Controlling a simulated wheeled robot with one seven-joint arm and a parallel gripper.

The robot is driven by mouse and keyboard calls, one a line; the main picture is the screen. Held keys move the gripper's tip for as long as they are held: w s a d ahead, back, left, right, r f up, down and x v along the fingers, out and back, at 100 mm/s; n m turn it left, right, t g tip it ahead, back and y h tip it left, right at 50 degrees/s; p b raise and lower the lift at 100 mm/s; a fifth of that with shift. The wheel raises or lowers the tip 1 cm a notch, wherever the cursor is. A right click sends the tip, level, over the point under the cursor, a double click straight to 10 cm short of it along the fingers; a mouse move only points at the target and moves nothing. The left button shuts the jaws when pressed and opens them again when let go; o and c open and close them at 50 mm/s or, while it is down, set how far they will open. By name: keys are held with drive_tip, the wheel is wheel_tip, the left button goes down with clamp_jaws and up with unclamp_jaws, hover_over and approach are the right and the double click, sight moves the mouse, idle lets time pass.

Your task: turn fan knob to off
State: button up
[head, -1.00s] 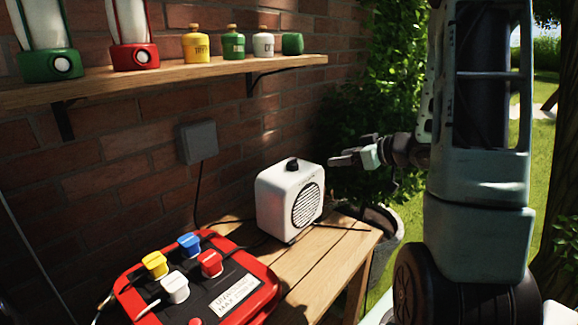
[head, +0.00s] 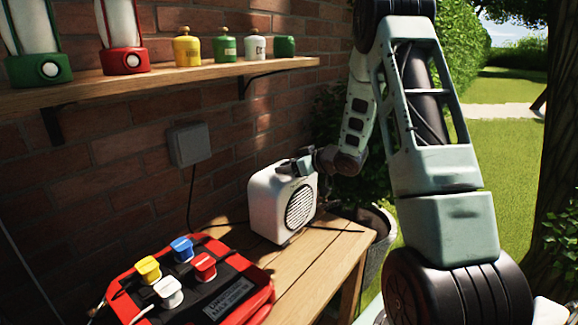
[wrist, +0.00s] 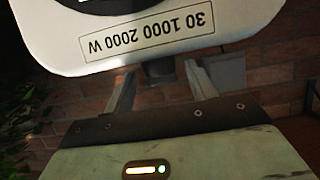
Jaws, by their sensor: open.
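The fan (head: 265,208) is a white box with a round grille on the wooden table. My gripper (head: 294,166) is at the top of the fan in the head view and hides most of the knob. The dark knob (wrist: 159,70) sticks out past the fan's edge, between my two spread fingers (wrist: 160,88). Both fingers look apart from the knob. The knob's pointer cannot be made out.
A red power strip (head: 262,305) with several coloured plugs lies at the front left of the table (head: 318,262). A grey wall box (head: 189,145) with a cable is behind the fan. A shelf (head: 160,79) with lanterns and small canisters runs above. A plant pot stands right.

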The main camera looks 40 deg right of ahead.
drive_tip(key=shift+w+f, duration=0.15)
drive_tip(key=shift+w, duration=0.15)
drive_tip(key=c, duration=1)
drive_tip(key=shift+n+y+p, duration=0.3)
drive_tip(key=shift+y+p, duration=0.1)
drive_tip(key=shift+p, duration=0.15)
